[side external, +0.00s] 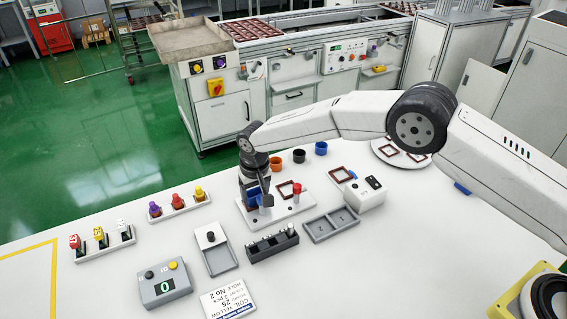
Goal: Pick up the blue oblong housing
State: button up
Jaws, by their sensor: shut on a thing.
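The blue oblong housing (252,198) shows as a small blue patch between the fingers of my gripper (257,202). My gripper points down and is shut on it, over the left part of a white fixture plate (295,209). The fingers hide much of the housing. I cannot tell whether it touches the plate or hangs just above it.
A red knob (296,188) stands on the plate close to the right. Several round cups, including an orange one (276,163), stand behind. A black-topped rack (272,245) and a grey two-part tray (331,225) lie in front.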

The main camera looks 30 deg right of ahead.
notch_tip(320, 180, up, 10)
jog(key=shift+f, duration=0.25)
jog(key=shift+d, duration=0.1)
dwell(0.7)
